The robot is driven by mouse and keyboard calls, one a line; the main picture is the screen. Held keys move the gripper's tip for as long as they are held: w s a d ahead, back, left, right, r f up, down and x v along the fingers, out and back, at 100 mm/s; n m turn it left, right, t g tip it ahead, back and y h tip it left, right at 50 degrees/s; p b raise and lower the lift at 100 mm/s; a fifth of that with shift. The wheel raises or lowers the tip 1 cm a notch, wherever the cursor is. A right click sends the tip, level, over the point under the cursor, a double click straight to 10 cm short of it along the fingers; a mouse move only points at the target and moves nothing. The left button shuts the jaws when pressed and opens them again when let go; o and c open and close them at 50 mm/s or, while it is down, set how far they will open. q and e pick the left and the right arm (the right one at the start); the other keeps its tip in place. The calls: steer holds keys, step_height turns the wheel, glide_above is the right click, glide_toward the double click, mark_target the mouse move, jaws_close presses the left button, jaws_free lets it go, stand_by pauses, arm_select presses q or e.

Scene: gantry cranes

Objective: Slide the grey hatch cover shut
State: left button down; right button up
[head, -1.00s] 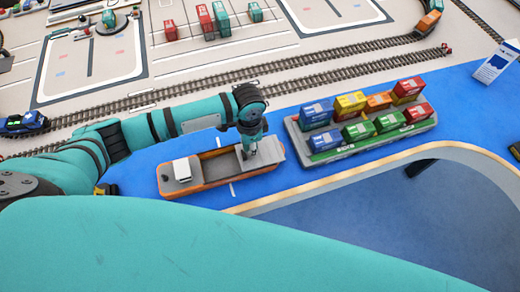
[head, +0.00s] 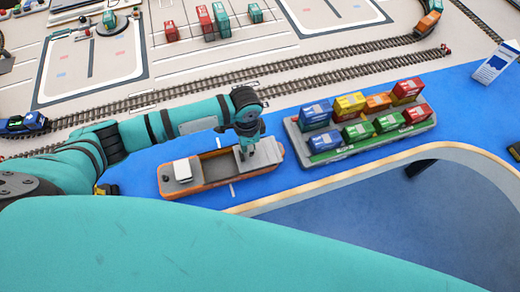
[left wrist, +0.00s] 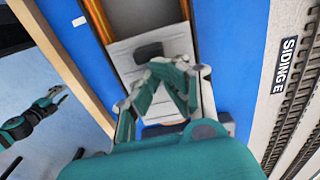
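An orange-hulled toy ship (head: 205,184) with an open brown hold lies on the blue surface. Its light grey hatch cover (head: 268,153) lies over the right part of the hold, leaving the left part open. In the left wrist view the cover (left wrist: 172,42) has a dark raised handle (left wrist: 148,52). My left gripper (head: 246,150) points down over the cover. In the left wrist view its fingertips (left wrist: 168,66) are together, close beside the handle; I cannot tell whether they touch it. My right gripper (left wrist: 56,98) shows small at the left of the left wrist view, away from the ship.
A grey barge (head: 345,152) loaded with several coloured containers lies just right of the ship. Railway tracks (head: 300,82) run behind. A curved quay edge (head: 340,178) lies in front. A white sign (head: 496,63) stands at the far right.

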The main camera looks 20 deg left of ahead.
arm_select(q)
steer(key=shift+s+a+p, duration=0.6)
steer(key=shift+a+p, duration=0.05)
steer(key=shift+a, duration=0.25)
steer(key=shift+s+a+p, duration=0.65)
steer(key=shift+a+p, duration=0.05)
steer(key=shift+a, duration=0.2)
steer(key=shift+s+a+p, duration=0.6)
steer(key=shift+a+p, duration=0.05)
steer(key=shift+a, duration=0.25)
steer(key=shift+s+a+p, duration=0.6)
steer(key=shift+s+a, duration=0.1)
steer(key=shift+a, duration=0.3)
steer(key=shift+s+a+p, duration=0.6)
steer(key=shift+s+a, duration=0.1)
steer(key=shift+a, duration=0.3)
steer(key=shift+w+d+r+p, duration=0.2)
steer(key=shift+w+d+p, duration=0.2)
steer(key=shift+d, duration=0.1)
step_height(320, 180, up, 10)
steer(key=p, duration=0.4)
